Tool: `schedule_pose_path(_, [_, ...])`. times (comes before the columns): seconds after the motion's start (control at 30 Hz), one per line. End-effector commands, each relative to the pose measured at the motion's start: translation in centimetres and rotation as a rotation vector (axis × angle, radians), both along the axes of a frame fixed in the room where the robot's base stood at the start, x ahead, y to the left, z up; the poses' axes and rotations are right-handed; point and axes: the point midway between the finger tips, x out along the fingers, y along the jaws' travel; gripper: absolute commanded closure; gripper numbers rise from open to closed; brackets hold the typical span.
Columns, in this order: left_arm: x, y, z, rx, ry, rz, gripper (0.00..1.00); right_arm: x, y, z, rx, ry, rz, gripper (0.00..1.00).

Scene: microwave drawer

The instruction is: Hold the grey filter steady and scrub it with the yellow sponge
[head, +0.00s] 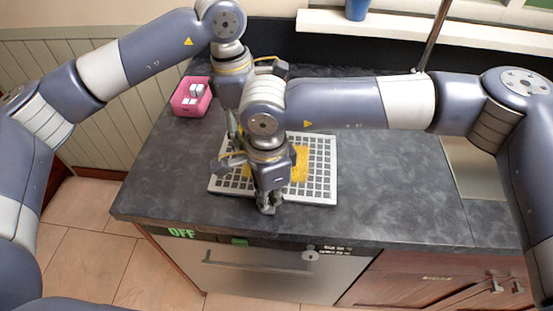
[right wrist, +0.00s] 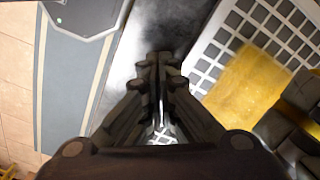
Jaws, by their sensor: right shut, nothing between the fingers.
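The grey filter (head: 322,184), a flat square grid, lies on the dark counter in the head view. It also shows in the right wrist view (right wrist: 203,63). The yellow sponge (head: 300,163) lies on the filter, partly hidden by my right gripper; it shows larger in the right wrist view (right wrist: 245,92). My right gripper (head: 267,207) points down at the filter's front edge, with its fingers together and empty (right wrist: 160,62). My left gripper (head: 230,160) is over the filter's left part, beside the sponge, largely hidden behind my right arm. Its jaws are not clear.
A pink box (head: 187,106) with white cubes stands at the counter's back left. A sink (head: 478,165) is at the right. A faucet pole (head: 434,35) rises behind. The counter (head: 400,195) is bare right of the filter. Its front edge is close to the filter.

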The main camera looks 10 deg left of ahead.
Motion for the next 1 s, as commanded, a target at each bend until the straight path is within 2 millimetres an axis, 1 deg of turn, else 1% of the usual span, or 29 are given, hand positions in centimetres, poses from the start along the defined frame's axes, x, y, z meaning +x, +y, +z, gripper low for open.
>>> schedule_pose_path(0.03, [-0.1,0.6,-0.1,0.000,0.000,0.002,0.53,-0.3,-0.1,-0.5,-0.006,0.009,0.001,1.00])
schedule_pose_path(0.1, [-0.2,1.3,-0.1,0.000,0.000,0.003,0.53,-0.3,-0.1,-0.5,-0.006,0.009,0.001,1.00])
schedule_pose_path(0.3, [-0.4,2.3,-0.1,-0.001,0.000,0.000,0.53,-0.3,-0.2,-0.5,-0.007,0.010,0.002,1.00])
schedule_pose_path(0.47, [-0.4,2.3,-0.5,0.000,0.002,0.000,0.53,-0.4,-0.2,-0.6,-0.006,0.011,0.002,1.00])
schedule_pose_path(1.0, [-0.4,2.3,-3.8,-0.001,0.001,0.001,0.53,-0.4,-0.1,-0.6,-0.007,0.012,0.003,1.00])
